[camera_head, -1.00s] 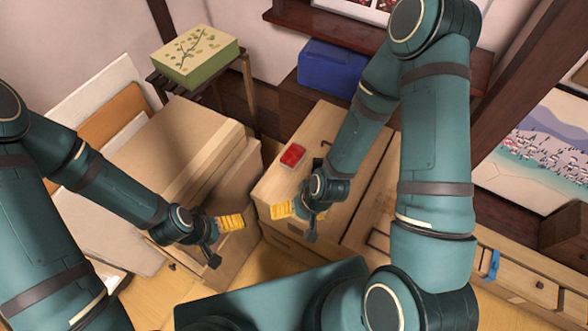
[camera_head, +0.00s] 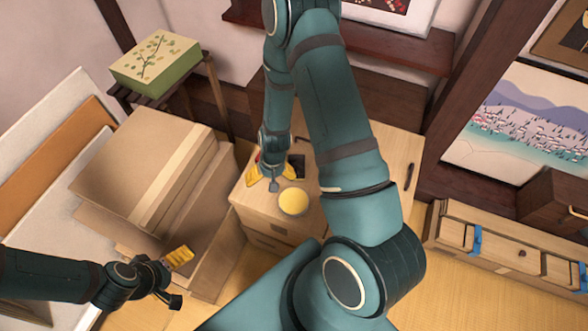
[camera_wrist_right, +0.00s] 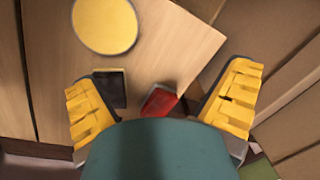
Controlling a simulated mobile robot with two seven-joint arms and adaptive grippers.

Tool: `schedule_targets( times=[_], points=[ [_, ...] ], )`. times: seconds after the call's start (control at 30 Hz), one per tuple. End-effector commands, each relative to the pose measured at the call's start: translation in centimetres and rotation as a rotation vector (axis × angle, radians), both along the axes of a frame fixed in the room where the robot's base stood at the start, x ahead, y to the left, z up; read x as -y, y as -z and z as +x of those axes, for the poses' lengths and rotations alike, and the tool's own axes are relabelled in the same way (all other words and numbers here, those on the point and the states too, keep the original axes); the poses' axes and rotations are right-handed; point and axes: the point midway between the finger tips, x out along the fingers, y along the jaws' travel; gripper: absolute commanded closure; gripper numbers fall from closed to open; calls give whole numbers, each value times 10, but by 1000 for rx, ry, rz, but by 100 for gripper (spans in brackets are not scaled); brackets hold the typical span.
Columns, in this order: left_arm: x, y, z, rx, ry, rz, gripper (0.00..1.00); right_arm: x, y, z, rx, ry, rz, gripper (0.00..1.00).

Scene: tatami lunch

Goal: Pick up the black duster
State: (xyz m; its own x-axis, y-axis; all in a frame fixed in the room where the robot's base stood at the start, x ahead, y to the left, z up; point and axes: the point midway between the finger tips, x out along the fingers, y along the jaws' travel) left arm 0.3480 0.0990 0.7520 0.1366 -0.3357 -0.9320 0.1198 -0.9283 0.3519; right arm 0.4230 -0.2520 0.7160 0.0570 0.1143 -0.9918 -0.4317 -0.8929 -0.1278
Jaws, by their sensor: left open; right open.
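The black duster (camera_wrist_right: 110,88) is a small dark block lying on a light wooden cabinet top (camera_wrist_right: 180,40). In the right wrist view it lies just inside the left yellow finger, between the spread fingers, and nothing grips it. In the head view it shows as a dark patch (camera_head: 297,165) beside my right gripper (camera_head: 272,177), partly hidden by the arm. My right gripper (camera_wrist_right: 162,102) is open and empty over the cabinet top. My left gripper (camera_head: 179,278) is open and empty, low at the left beside the cardboard boxes.
A round yellow disc (camera_head: 293,201) lies on the cabinet near the duster. A red block (camera_wrist_right: 158,102) lies by the cabinet edge, between the fingers in the wrist view. Cardboard boxes (camera_head: 140,160) stand left of the cabinet. A green box (camera_head: 156,62) sits on a dark stool behind.

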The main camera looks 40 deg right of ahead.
Motion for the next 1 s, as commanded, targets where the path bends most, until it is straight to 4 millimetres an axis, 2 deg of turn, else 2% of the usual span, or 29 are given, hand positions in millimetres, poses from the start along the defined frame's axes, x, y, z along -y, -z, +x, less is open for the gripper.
schedule_targets(
  times=[0.03,0.1,0.2,0.3,0.47,0.8,1.0],
  points=[
    [0,7,0,0,0,0,0,30,7,12,-12,51,-31,0],
    [-1,11,0,0,0,0,0,68,8,24,-34,118,-60,0],
    [0,16,0,0,1,0,0,111,5,35,-55,193,-90,0],
    [0,18,0,1,2,0,0,134,1,40,-67,234,-103,0],
    [-1,22,1,2,2,0,0,144,11,41,-75,252,-108,0],
    [-1,37,4,9,0,2,0,143,72,41,-74,250,-106,0],
    [-1,39,4,10,-1,3,0,142,84,41,-72,250,-107,0]
  ],
)
